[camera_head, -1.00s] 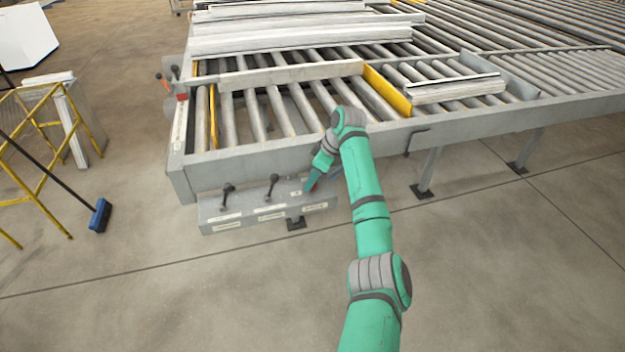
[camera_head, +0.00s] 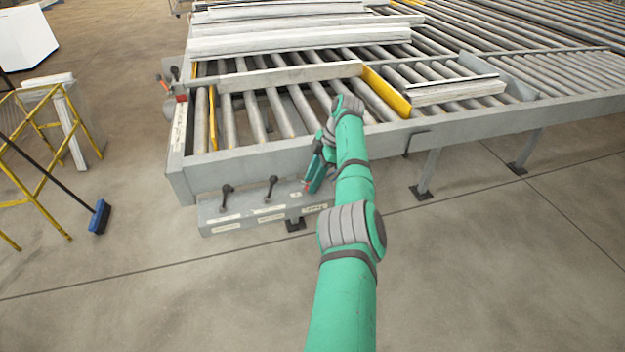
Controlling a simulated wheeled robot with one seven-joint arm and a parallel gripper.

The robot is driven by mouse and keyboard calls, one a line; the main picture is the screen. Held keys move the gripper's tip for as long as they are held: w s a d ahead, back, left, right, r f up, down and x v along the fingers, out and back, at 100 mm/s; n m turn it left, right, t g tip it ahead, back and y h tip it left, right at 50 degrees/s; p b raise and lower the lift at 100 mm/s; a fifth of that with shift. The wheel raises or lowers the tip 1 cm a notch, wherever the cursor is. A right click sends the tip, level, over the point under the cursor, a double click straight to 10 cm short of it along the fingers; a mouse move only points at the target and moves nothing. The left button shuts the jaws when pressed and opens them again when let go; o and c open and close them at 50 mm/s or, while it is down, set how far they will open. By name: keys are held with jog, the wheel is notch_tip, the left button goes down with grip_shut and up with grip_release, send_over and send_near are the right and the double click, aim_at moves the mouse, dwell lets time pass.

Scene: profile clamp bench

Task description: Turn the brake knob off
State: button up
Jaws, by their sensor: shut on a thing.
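A grey control box (camera_head: 250,211) with several pale labels is fixed along the front side of the roller bench. My gripper (camera_head: 309,187) is at the right end of its top face. It is shut on a small reddish knob there, which I take to be the brake knob; the fingers mostly hide it, so its angle cannot be read. Two black levers, a left one (camera_head: 226,196) and a middle one (camera_head: 271,187), stand on the box to the left of my gripper, apart from it.
The roller bench (camera_head: 240,160) rises behind the box, with white profiles (camera_head: 300,38) stacked on top. A yellow stand (camera_head: 48,183) and a blue broom head (camera_head: 99,216) are at the left. The floor in front of the box is clear.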

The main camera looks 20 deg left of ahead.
jog(key=shift+n, duration=0.4)
dwell(0.3)
jog(key=o, duration=1.1)
jog(key=shift+a, duration=0.1)
jog(key=shift+c, duration=0.2)
